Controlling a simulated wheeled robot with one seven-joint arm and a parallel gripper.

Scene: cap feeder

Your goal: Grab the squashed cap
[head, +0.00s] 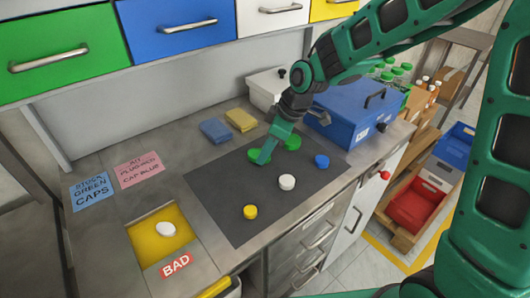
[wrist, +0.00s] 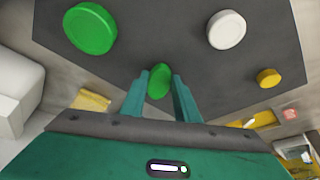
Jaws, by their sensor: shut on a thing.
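A green oval, squashed-looking cap (wrist: 160,81) is between the two fingers of my gripper (wrist: 161,84) in the wrist view. My gripper is shut on it. In the head view my gripper (head: 264,157) is low over the dark mat, and the squashed cap (head: 254,154) shows partly behind the fingers. A second, round green cap (head: 292,143) lies just right of and behind my gripper; it also shows at the upper left of the wrist view (wrist: 90,28).
The dark mat (head: 225,200) also bears a white cap (head: 287,182), a blue cap (head: 321,161) and a yellow cap (head: 250,212). A yellow recess (head: 148,245) marked BAD holds a white item (head: 166,229). A blue box (head: 350,115) stands at the back right.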

